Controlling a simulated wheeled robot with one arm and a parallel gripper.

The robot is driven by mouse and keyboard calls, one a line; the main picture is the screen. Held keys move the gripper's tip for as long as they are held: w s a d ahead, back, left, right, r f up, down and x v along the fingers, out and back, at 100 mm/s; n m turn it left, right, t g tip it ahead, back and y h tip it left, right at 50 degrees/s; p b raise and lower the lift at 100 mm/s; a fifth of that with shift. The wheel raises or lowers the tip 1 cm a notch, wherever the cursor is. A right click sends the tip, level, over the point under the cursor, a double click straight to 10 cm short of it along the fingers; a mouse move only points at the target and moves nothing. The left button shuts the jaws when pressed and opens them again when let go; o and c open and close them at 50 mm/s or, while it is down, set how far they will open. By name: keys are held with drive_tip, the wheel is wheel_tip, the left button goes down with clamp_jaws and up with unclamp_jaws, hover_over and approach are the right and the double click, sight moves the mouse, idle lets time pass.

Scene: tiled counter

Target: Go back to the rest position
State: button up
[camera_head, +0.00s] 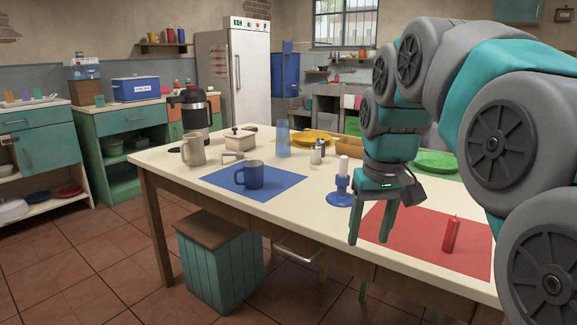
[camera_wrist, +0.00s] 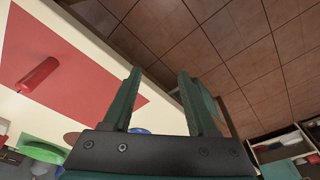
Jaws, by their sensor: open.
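My gripper (camera_head: 370,240) hangs pointing down near the front edge of the table, over the left part of the red mat in the head view. Its two teal fingers are apart with nothing between them, as the wrist view (camera_wrist: 158,80) also shows. A red candle (camera_head: 451,234) stands upright on the red mat (camera_head: 415,262), to the right of my gripper and apart from it. The candle also shows at the left of the wrist view (camera_wrist: 38,75). A blue candle holder (camera_head: 341,192) with a white candle (camera_head: 343,166) stands just left of my gripper.
The tiled floor (camera_head: 90,235) at left is clear.

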drive_tip(key=s+f+g, duration=0.1)
drive_tip(key=s+f, duration=0.9)
drive_tip(key=s, duration=0.3)
drive_tip(key=s+f+m+g, duration=0.1)
drive_tip(key=s+f+g, duration=0.1)
drive_tip(key=s+f, duration=0.9)
drive_tip(key=s, duration=0.3)
drive_tip(key=shift+d+f+g, duration=0.3)
drive_tip(key=shift+d, duration=0.05)
